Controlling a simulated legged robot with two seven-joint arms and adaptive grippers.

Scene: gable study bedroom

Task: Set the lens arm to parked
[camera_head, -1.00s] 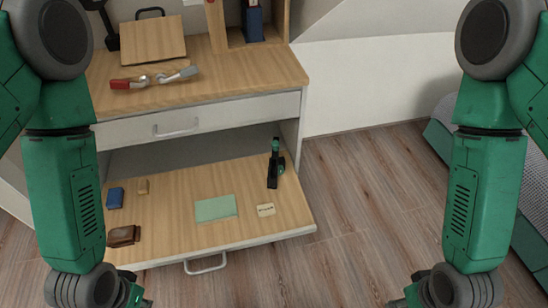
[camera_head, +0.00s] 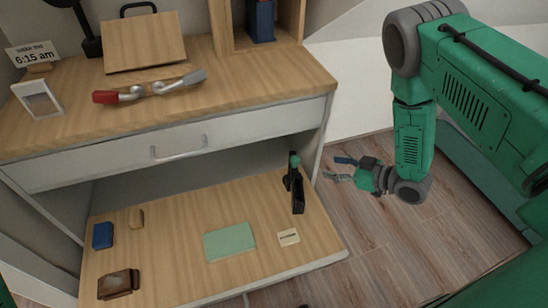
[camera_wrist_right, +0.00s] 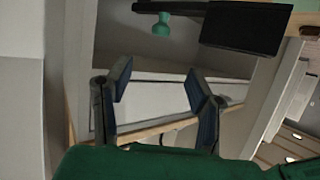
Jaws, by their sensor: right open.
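A black fixture (camera_head: 298,192) with an upright arm and a green knob (camera_head: 294,160) stands at the right back of the pulled-out lower board. It appears to be the lens arm device; no lens can be made out. In the right wrist view, its black block (camera_wrist_right: 245,27) and green knob (camera_wrist_right: 162,27) are at the top, beyond the fingers. My right gripper (camera_head: 343,169) is open and empty, just right of the fixture and apart from it. Its two fingers also show in the right wrist view (camera_wrist_right: 160,92). My left gripper is not in view.
Floor is free at right.

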